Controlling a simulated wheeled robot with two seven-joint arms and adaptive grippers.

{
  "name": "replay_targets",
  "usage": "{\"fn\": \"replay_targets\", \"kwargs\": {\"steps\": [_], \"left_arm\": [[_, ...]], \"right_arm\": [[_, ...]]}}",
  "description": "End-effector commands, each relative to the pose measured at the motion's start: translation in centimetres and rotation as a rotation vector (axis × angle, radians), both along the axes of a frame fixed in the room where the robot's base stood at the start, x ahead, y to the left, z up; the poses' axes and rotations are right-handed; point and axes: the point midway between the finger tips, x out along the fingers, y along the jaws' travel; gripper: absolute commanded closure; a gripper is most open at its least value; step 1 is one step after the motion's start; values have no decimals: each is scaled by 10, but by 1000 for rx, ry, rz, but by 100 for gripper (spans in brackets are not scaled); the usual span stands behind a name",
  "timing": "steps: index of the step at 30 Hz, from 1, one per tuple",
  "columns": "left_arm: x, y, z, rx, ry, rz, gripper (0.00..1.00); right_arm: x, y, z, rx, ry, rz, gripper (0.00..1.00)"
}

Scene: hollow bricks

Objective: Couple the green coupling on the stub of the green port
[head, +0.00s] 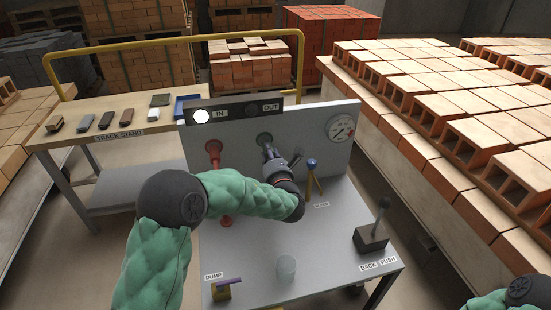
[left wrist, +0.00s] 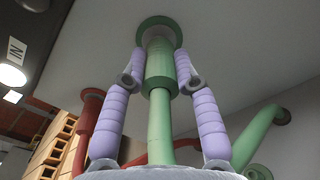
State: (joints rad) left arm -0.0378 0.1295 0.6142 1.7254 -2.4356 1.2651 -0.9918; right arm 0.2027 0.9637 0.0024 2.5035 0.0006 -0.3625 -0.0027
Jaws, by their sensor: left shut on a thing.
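My left gripper (head: 272,154) is at the upright panel, in front of the green port (head: 264,138). In the left wrist view its two purple fingers (left wrist: 160,66) are closed on either side of the green coupling (left wrist: 158,73). The coupling is a green sleeve with a thinner green hose (left wrist: 160,128) coming from its near end. Its far end points at the round green flange of the port (left wrist: 160,27) and lines up with it. The stub is hidden, and I cannot tell how far the coupling sits over it. My right gripper is out of view.
A red port (head: 213,147) with a red hose is to the left on the panel (head: 310,150).

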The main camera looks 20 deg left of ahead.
Motion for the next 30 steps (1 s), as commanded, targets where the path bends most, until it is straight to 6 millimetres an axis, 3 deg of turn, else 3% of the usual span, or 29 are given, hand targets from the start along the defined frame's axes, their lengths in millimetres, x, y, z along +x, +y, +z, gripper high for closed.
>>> {"fn": "replay_targets", "kwargs": {"steps": [26, 27, 30], "left_arm": [[15, 11, 0, 1, -1, 0, 100], [15, 11, 0, 1, -1, 0, 64], [15, 11, 1, 1, -1, 0, 42]], "right_arm": [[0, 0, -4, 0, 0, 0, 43], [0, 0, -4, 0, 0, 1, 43], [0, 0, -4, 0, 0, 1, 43]]}}
